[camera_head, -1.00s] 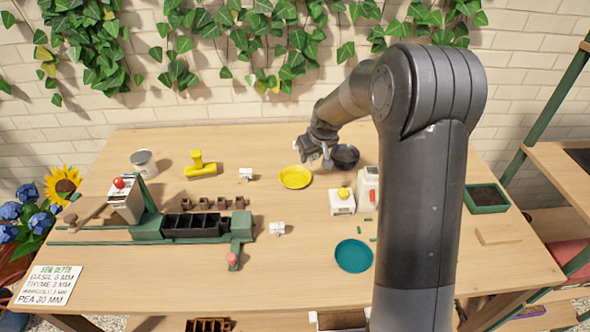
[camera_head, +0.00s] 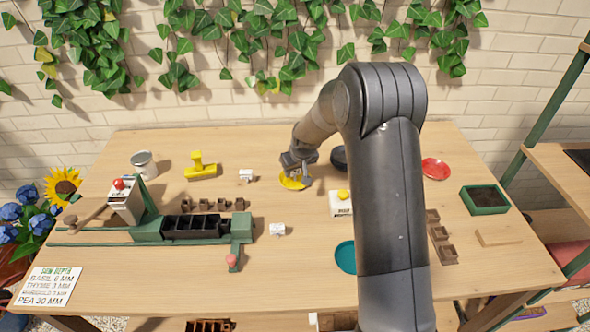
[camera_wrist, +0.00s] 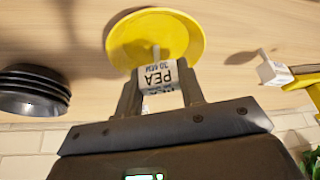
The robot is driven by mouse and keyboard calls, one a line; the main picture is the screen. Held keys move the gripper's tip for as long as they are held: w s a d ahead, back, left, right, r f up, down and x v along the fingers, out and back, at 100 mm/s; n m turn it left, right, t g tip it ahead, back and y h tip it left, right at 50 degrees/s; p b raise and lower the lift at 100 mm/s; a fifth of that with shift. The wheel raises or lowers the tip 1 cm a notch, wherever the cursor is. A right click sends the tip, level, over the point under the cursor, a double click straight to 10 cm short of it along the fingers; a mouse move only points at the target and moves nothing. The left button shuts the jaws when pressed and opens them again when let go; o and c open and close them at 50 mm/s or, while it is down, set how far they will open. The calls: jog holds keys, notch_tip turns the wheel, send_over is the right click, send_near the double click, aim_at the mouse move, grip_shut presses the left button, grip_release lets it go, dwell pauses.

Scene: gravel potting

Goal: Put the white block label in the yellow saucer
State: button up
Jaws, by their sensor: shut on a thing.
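My gripper (camera_wrist: 160,92) is shut on a white block label (camera_wrist: 158,76) printed "PEA", held between its two fingers. The yellow saucer (camera_wrist: 190,38) lies just beyond the fingers, and the label overlaps its near part in the wrist view. In the head view my gripper (camera_head: 304,172) is at the right part of the yellow saucer (camera_head: 288,184) and partly covers it. I cannot tell whether the label touches the saucer. Other white block labels stand left of the saucer (camera_head: 246,175) and nearer the front (camera_head: 277,229).
A yellow tool (camera_head: 200,168) stands at the back left. A white box (camera_head: 339,205) with a yellow knob is partly hidden by my arm. A red saucer (camera_head: 436,168) lies right.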

jog(key=shift+f, duration=0.15)
jog(key=o, duration=1)
jog(key=shift+c, duration=0.2)
jog(key=s+d+f+v, duration=0.1)
jog(key=s+v, duration=0.1)
jog(key=v, duration=1)
jog(key=s+f+v, duration=0.1)
jog(key=s+v, duration=0.2)
jog(key=v, duration=0.9)
jog(key=s+d+r+m, duration=0.2)
jog(key=s+d+r, duration=0.1)
jog(key=s, duration=1)
jog(key=s+d+r+m+t+h, duration=0.1)
jog(key=s+d+r+m, duration=0.1)
jog(key=s, duration=1.2)
jog(key=shift+s+d+r+t+h, duration=0.2)
jog(key=shift+d+r+t+h, duration=0.1)
jog(key=shift+d+r, duration=0.45)
jog(key=shift+d+f, duration=0.1)
jog(key=shift+f, duration=0.05)
